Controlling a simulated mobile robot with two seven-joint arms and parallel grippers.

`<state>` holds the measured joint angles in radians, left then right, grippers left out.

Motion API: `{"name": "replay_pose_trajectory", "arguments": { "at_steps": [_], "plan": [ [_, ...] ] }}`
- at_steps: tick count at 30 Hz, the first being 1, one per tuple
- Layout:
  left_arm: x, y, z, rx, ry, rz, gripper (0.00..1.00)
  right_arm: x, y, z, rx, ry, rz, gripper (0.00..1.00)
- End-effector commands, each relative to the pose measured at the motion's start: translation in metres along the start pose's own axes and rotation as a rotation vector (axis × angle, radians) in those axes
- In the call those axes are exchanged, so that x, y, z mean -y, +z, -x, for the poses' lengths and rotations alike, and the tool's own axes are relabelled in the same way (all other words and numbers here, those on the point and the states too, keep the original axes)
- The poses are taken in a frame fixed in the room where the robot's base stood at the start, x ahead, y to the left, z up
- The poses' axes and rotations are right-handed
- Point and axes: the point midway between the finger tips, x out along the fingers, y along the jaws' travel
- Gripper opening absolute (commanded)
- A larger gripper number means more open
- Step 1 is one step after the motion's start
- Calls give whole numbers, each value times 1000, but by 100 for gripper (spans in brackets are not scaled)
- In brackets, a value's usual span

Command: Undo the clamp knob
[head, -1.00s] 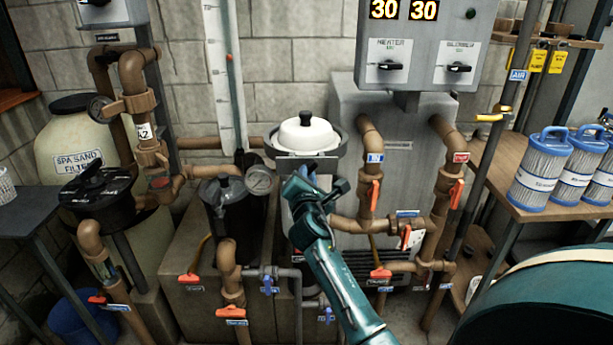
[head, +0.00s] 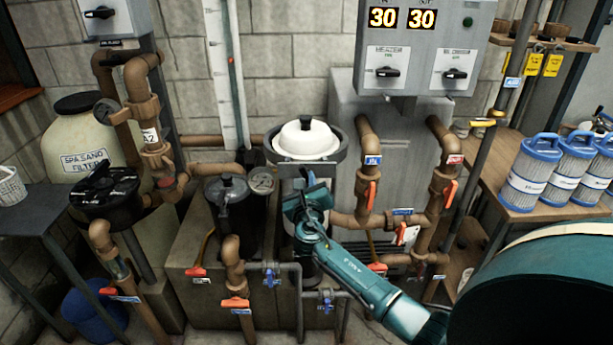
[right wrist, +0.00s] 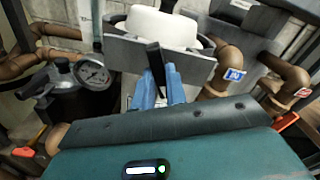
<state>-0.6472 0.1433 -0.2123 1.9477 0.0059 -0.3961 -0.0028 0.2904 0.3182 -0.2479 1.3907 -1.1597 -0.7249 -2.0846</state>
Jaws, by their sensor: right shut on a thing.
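My right gripper (head: 307,186) is in front of the white-lidded housing, just under its grey rim. In the right wrist view its blue fingers (right wrist: 156,84) are shut on a dark, narrow upright piece, which I take to be the clamp knob (right wrist: 154,55). The knob stands against the front of a grey plate (right wrist: 180,58). The fingers hide most of it in the head view. The white domed lid (head: 303,141) with a black top knob sits in the grey rim above. My left gripper is not in view.
A black strainer pot (head: 230,209) and a pressure gauge (head: 262,181) stand close on the left. Brown pipes with red valve handles (head: 371,192) are close on the right. A grey control box (head: 418,50) hangs above right. Filter cartridges (head: 531,172) stand on a side table.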

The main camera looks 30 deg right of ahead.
Motion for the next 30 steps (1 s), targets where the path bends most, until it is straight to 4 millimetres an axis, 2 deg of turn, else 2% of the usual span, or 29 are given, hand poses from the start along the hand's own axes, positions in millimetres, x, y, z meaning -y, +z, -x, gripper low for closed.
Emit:
{"name": "replay_pose_trajectory", "arguments": {
  "at_steps": [18, 30],
  "plan": [
    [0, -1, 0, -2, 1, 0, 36, 2, 1, -1, 1, -4, 1089, 0],
    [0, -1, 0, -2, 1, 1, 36, 0, 1, 0, 1, 0, 1183, 0]
  ]
}}
